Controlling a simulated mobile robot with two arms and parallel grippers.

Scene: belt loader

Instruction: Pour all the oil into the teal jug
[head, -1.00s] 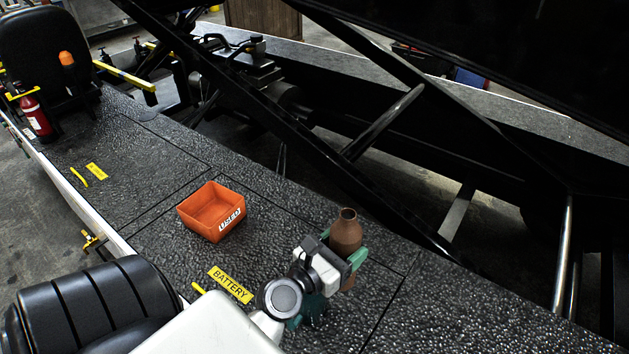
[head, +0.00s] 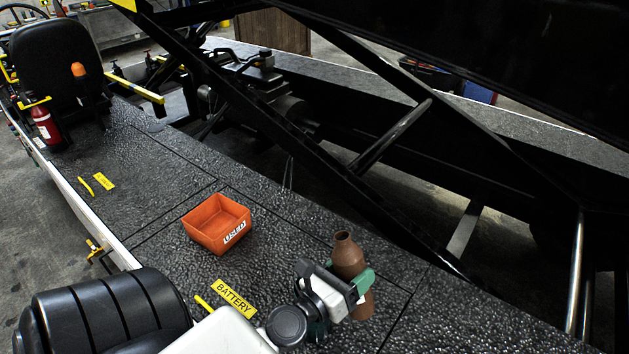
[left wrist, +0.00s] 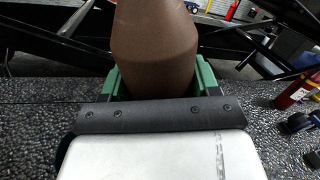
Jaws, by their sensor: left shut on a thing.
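A brown bottle (head: 348,257) with a narrow neck is in the lower right of the head view, roughly upright. My left gripper (head: 361,287) is shut around its body with its green fingers. In the left wrist view the bottle (left wrist: 155,45) fills the space between the green fingers (left wrist: 158,80); its mouth is out of that picture. Whether its base touches the deck is unclear. A dark teal shape (head: 318,330) shows partly behind my left wrist; I cannot tell whether it is the jug. No jug shows clearly. My right gripper is not in view.
An open orange box (head: 205,237) stands on the black textured deck (head: 150,195), left of the bottle. A yellow BATTERY label (head: 234,298) lies nearer. Black lift beams (head: 390,135) cross behind. A black seat (head: 58,65) and red extinguisher (head: 46,127) are far left.

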